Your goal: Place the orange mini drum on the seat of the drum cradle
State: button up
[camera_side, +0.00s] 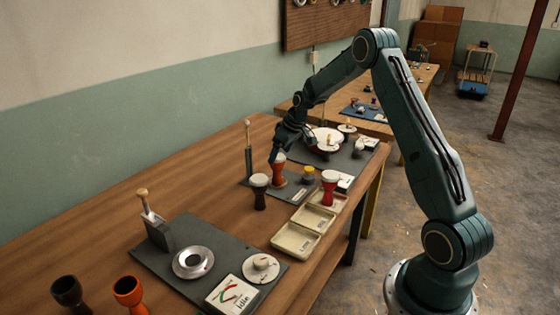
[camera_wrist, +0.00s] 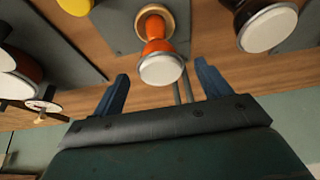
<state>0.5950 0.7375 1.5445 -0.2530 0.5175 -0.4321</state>
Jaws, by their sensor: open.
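The orange mini drum (camera_side: 279,172) stands upright with its white head up. In the wrist view the drum (camera_wrist: 156,47) has its foot at a wooden, ring-like seat (camera_wrist: 141,21) on the dark grey plate of what looks like the drum cradle (camera_wrist: 112,28). Any small gap at the foot cannot be told. My gripper (camera_wrist: 161,72) is open, with its blue fingers apart to the left and right of the drum head and no visible contact. In the side view my gripper (camera_side: 280,152) is right at the drum's top.
A black drum (camera_side: 260,192) and a red drum (camera_side: 329,187) stand close by. Labelled trays (camera_side: 296,238) lie in front. A grey station with a metal ring (camera_side: 193,262) is nearer, beside headless orange (camera_side: 129,291) and dark (camera_side: 68,291) shells. The table's left part is clear.

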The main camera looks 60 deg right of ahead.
jog(key=shift+v, duration=3)
jog(key=s+a+r, duration=0.5)
jog(key=a+r, duration=0.2)
jog(key=a, duration=0.2)
jog(key=s+a+r, duration=0.6)
jog(key=a+r, duration=0.1)
jog(key=a, duration=0.2)
jog(key=s+a, duration=0.5)
jog(key=s, duration=0.5)
jog(key=s+a+t, duration=0.1)
jog(key=s+a, duration=0.4)
jog(key=s, duration=0.5)
jog(key=shift+s, duration=0.4)
